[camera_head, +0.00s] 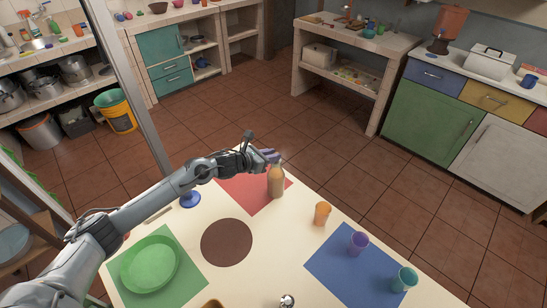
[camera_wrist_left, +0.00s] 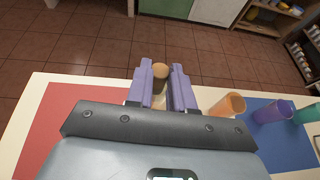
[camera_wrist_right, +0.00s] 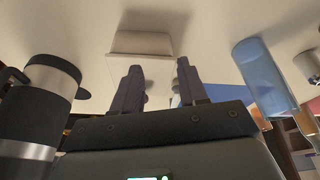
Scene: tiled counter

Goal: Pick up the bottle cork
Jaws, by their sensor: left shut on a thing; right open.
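My left gripper (camera_head: 268,156) is at the top of an amber bottle (camera_head: 276,183), which stands upright on a red mat. In the left wrist view, the round brown bottle cork (camera_wrist_left: 161,71) sits between the purple fingers of the left gripper (camera_wrist_left: 163,82), and they are shut on it. In the head view the gripper hides the cork. I cannot tell whether the cork is still seated in the bottle neck. My right gripper (camera_wrist_right: 160,82) is open and empty in the right wrist view; it does not show in the head view.
An orange cup (camera_head: 322,213), a purple cup (camera_head: 358,242) and a teal cup (camera_head: 404,279) stand right of the bottle. A green plate (camera_head: 149,265) and a brown round mat (camera_head: 227,242) lie nearer. A dark cylinder (camera_wrist_right: 35,118) and a blue glass (camera_wrist_right: 265,70) flank my right gripper.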

